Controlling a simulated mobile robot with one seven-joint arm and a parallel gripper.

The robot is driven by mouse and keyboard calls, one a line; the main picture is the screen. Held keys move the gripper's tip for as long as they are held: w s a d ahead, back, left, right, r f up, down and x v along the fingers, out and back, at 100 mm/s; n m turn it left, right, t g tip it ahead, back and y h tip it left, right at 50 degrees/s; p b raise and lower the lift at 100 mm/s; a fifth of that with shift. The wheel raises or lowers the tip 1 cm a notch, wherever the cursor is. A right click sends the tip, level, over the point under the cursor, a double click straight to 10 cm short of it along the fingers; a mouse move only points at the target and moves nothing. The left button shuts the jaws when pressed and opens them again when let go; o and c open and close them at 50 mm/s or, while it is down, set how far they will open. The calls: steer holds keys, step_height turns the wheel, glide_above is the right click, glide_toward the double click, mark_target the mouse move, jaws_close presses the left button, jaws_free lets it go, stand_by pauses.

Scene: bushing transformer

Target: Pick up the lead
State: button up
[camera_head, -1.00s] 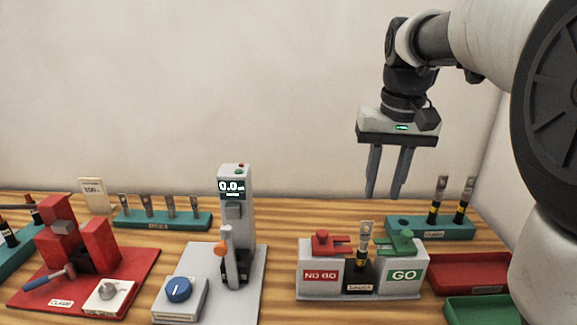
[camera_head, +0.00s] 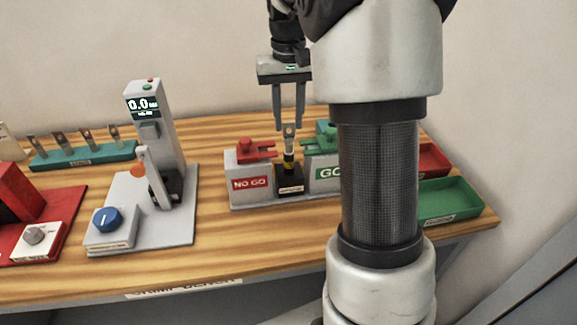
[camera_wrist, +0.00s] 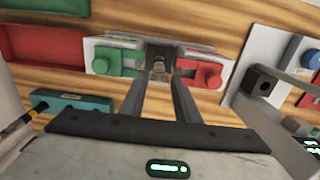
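The lead (camera_head: 289,153), with a flat metal lug on top and a black body with a yellow band, stands upright in the black gauge holder (camera_head: 289,181). The holder sits between the red NO GO block and the green GO block. My gripper (camera_head: 289,126) is open and points down over the lead. The lug's top shows at the height of the fingertips, between them in the picture. In the wrist view the lead (camera_wrist: 159,66) appears between the two spread finger ends of my gripper (camera_wrist: 162,76). I cannot tell whether either finger touches it.
The NO GO block (camera_head: 249,178) and its red clamp flank the lead on the left, the GO block (camera_head: 325,173) on the right. A grey tester (camera_head: 155,125) stands farther left. A green tray (camera_head: 452,200) lies right. A teal rack (camera_wrist: 75,103) shows in the wrist view.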

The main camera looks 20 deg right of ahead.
mark_target(289, 141)
steer(key=shift+w+d+f, duration=0.1)
steer(key=shift+f, duration=3.35)
jaws_close()
